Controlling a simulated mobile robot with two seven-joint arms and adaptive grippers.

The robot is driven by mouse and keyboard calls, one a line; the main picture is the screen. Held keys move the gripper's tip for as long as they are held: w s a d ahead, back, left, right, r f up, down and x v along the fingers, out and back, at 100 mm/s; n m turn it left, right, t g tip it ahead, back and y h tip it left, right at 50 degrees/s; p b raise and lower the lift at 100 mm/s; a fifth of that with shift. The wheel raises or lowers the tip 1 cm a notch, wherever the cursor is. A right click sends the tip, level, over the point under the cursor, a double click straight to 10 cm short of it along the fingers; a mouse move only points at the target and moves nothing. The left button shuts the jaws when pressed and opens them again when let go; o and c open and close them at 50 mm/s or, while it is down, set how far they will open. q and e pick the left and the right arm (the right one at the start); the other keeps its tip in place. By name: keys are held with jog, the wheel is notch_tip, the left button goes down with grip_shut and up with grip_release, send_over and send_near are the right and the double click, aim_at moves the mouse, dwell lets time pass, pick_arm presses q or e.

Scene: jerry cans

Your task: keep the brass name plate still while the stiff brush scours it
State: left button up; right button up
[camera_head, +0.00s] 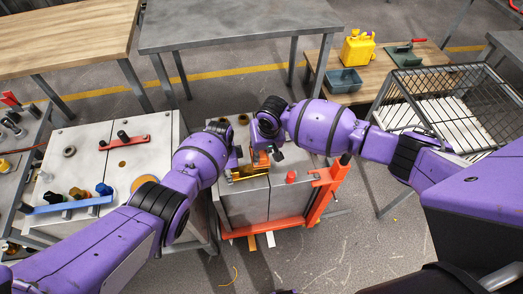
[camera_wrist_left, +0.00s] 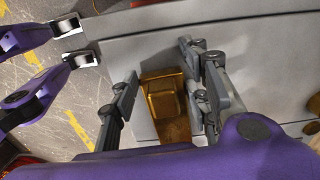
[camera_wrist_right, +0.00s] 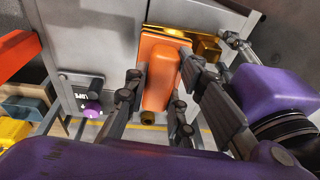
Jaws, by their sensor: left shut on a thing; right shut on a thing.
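The brass name plate (camera_head: 250,174) is on top of the grey cabinet (camera_head: 245,205), partly hidden by my grippers. In the left wrist view, the plate (camera_wrist_left: 166,80) lies between the fingers of my left gripper (camera_wrist_left: 160,95), which is shut on it. The brush has an orange handle (camera_wrist_right: 160,82). It stands between the fingers of my right gripper (camera_wrist_right: 155,105), which is shut on it. In the right wrist view the brush's head is right by the plate (camera_wrist_right: 208,48); its bristles are hidden, so I cannot tell whether they touch.
An orange frame (camera_head: 324,192) and a red knob (camera_head: 291,177) are to the right of the work. A bench (camera_head: 85,148) with a red-handled tool (camera_head: 124,142) and a blue rack (camera_head: 68,205) stands left. A yellow jerry can (camera_head: 358,47) and wire cage (camera_head: 455,100) are at the right.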

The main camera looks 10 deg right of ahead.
dwell(0.5)
jog(key=shift+w+a+f+g+h, duration=0.15)
jog(key=shift+w+a+f+g, duration=0.15)
jog(key=shift+f, duration=0.1)
jog(key=shift+w+a+f+g+h, duration=0.15)
jog(key=shift+w+a+f+g, duration=0.1)
jog(key=shift+f, duration=0.15)
jog(key=shift+a+f+g, duration=0.4)
jog(key=shift+f+g, duration=0.05)
jog(key=shift+f, duration=0.1)
jog(key=shift+f, duration=0.1)
jog(key=shift+f, duration=1.4)
jog(key=o, duration=0.4)
grip_shut()
